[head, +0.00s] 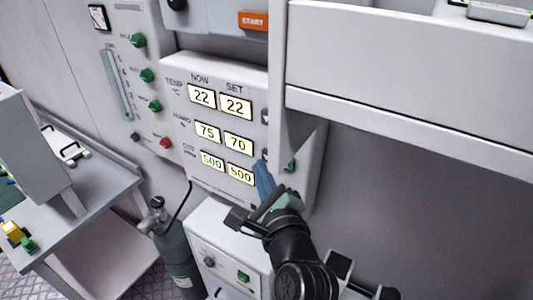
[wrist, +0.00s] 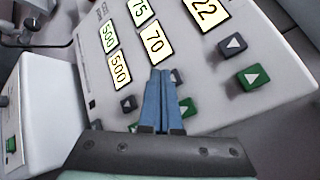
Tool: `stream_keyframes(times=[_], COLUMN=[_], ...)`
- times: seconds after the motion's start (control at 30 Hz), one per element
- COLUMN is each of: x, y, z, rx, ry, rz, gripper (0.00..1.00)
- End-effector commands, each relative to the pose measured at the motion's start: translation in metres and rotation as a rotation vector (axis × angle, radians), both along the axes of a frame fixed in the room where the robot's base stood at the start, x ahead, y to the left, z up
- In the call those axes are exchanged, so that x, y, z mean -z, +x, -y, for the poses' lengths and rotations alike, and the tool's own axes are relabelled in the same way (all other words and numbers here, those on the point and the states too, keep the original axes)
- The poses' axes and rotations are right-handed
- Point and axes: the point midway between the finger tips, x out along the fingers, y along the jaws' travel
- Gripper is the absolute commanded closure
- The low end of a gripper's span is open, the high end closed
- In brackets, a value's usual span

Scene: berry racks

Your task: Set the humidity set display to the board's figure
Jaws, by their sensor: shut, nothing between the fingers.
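The humidity set display (head: 238,143) reads 70 on the white control panel; it also shows in the wrist view (wrist: 155,42). The humidity now display (head: 207,132) beside it reads 75. My gripper (head: 262,175) has its blue fingers together and empty, close to the panel. In the wrist view the fingertips (wrist: 160,75) lie just below the 70 display. They partly cover a dark button (wrist: 177,76) in line with it; contact cannot be told. A green button (wrist: 187,108) sits right of the fingers. No board with a figure is identifiable.
The temperature set display (head: 236,106) reads 22 and the CO2 set display (head: 241,174) reads 500. Neighbouring dark (wrist: 233,44) and green (wrist: 252,78) arrow buttons lie to the right. A white cabinet (head: 390,65) overhangs the panel's right side.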

Motion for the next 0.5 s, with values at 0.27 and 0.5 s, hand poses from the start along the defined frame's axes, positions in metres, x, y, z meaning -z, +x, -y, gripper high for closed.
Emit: stream_keyframes(times=[0.27,0.5], x=[0.000,-0.002], y=[-0.001,-0.013], z=[-0.001,-0.011], rx=[-0.002,-0.004], ry=[0.000,0.000], rz=[0.001,-0.003], gripper=[1.00,1.00])
